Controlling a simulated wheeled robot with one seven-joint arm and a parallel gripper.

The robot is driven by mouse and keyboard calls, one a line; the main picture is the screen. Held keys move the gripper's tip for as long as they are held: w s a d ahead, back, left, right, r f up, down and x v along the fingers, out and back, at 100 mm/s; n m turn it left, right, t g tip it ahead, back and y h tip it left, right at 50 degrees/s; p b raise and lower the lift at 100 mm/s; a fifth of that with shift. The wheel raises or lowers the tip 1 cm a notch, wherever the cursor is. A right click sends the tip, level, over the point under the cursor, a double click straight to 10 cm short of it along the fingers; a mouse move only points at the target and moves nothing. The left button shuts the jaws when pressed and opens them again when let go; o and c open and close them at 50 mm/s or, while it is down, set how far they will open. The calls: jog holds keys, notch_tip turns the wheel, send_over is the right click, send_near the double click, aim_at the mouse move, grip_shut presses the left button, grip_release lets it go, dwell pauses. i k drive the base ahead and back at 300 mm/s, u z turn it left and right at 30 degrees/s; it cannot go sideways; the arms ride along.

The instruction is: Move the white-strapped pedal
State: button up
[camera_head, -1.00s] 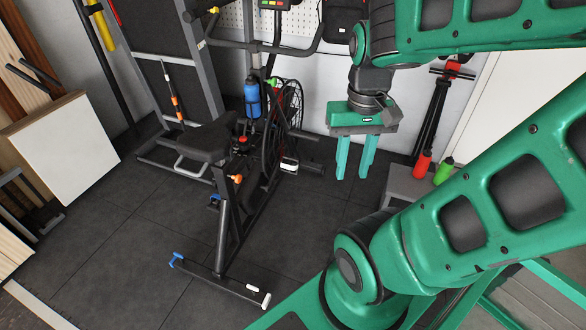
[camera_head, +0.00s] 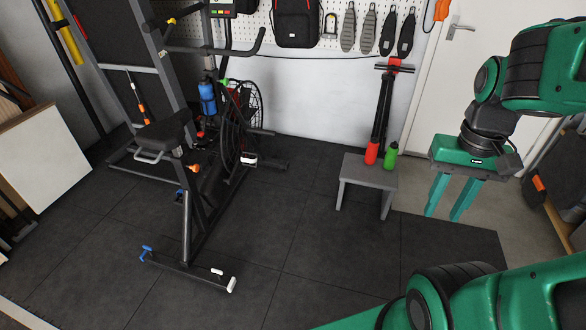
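The white-strapped pedal (camera_head: 248,158) is on the near side of the exercise bike (camera_head: 188,215), low beside the dark fan wheel. It looks small and pale at this distance. My gripper (camera_head: 450,197) hangs at the right of the view with its two green fingers pointing down and a gap between them. It is open and empty, well to the right of the pedal and apart from the bike. The bike's other pedal is hard to make out behind the frame.
A white board (camera_head: 42,157) leans at left. Dark floor in front of the stool is clear.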

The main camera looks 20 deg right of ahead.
aim_at(250, 160)
jog(key=z, duration=0.85)
jog(key=i, duration=1.25)
jog(key=u, duration=0.55)
jog(key=i, duration=0.95)
jog(key=u, duration=0.9)
jog(key=i, duration=0.25)
jog(key=u, duration=0.1)
